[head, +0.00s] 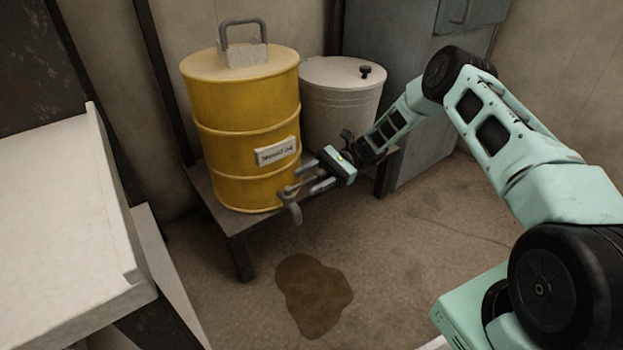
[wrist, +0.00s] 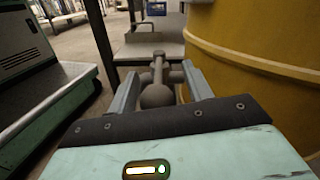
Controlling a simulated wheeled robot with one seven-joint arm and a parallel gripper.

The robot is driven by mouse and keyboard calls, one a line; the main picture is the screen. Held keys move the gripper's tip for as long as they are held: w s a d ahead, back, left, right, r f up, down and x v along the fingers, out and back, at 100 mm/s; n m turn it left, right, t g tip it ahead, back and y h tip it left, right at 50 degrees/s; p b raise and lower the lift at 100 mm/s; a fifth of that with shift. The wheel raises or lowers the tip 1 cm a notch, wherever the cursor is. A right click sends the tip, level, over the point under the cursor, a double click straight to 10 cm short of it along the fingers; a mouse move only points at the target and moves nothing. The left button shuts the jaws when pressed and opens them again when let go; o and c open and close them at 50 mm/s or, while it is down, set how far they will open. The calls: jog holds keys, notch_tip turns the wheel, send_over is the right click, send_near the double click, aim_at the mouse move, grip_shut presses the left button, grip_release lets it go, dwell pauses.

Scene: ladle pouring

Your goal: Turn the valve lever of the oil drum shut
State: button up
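The yellow oil drum (head: 240,115) stands upright on a low dark stand, with a grey tap (head: 293,212) low on its right side. Its spout bends downward. My gripper (head: 302,180) is at the tap, its fingers pointing left toward the drum. In the wrist view, my gripper (wrist: 160,78) is open, with one finger on each side of a grey bar with a rounded end, which looks like the valve lever (wrist: 157,94). Gaps show between it and the fingers. The drum wall (wrist: 250,75) is close on the right there. The fingers partly hide the lever in the head view.
A brown puddle (head: 313,295) lies on the floor in front of the stand (head: 238,240). A pale lidded bin (head: 342,100) stands right of the drum, near a grey cabinet (head: 405,60). A white-topped table (head: 60,210) is at the left.

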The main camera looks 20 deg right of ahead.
jog(key=p+v, duration=0.2)
jog(key=v, duration=1.5)
jog(key=shift+d+p, duration=0.2)
jog(key=shift+p, duration=0.15)
